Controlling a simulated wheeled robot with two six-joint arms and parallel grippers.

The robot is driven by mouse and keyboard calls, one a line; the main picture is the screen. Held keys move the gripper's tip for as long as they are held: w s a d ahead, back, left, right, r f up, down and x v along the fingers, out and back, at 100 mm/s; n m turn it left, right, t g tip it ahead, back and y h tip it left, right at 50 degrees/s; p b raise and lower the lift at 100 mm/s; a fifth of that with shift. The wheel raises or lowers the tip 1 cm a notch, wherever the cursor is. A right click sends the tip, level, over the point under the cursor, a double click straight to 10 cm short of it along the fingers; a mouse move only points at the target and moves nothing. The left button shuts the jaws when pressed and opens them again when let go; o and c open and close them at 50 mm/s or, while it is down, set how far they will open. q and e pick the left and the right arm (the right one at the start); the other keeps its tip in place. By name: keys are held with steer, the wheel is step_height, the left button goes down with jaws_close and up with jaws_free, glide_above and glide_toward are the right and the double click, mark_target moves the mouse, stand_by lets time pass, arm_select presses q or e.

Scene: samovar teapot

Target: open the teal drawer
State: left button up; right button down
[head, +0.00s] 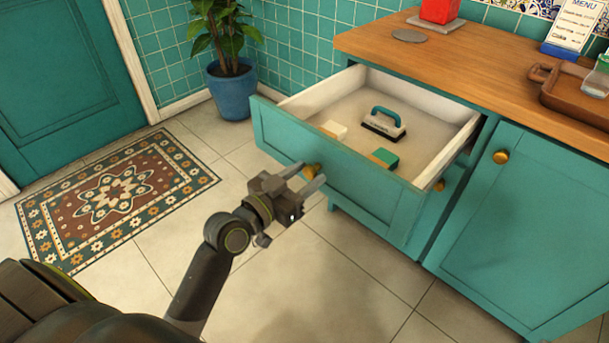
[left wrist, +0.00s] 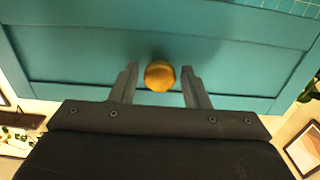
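The teal drawer (head: 367,198) is pulled well out of the wooden-topped cabinet, with its white inside showing. Its round brass knob (head: 311,171) is in the middle of the front panel. My left gripper (head: 306,178) is at the knob, with one finger on either side. In the left wrist view the knob (left wrist: 160,75) sits between the two fingers, with a small gap on each side, in front of the teal panel (left wrist: 80,50). The gripper looks open around it. My right gripper is not in view.
The drawer holds a brush with a teal handle (head: 384,123), a cream block (head: 334,129) and a green-and-tan sponge (head: 383,158). A closed cabinet door (head: 520,220) is at right. A potted plant (head: 232,90) stands behind.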

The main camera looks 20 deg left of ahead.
arm_select(q)
steer(key=shift+o, duration=0.6)
steer(key=v, duration=1.7)
steer(key=shift+s+b, duration=0.15)
steer(key=shift+b, duration=0.2)
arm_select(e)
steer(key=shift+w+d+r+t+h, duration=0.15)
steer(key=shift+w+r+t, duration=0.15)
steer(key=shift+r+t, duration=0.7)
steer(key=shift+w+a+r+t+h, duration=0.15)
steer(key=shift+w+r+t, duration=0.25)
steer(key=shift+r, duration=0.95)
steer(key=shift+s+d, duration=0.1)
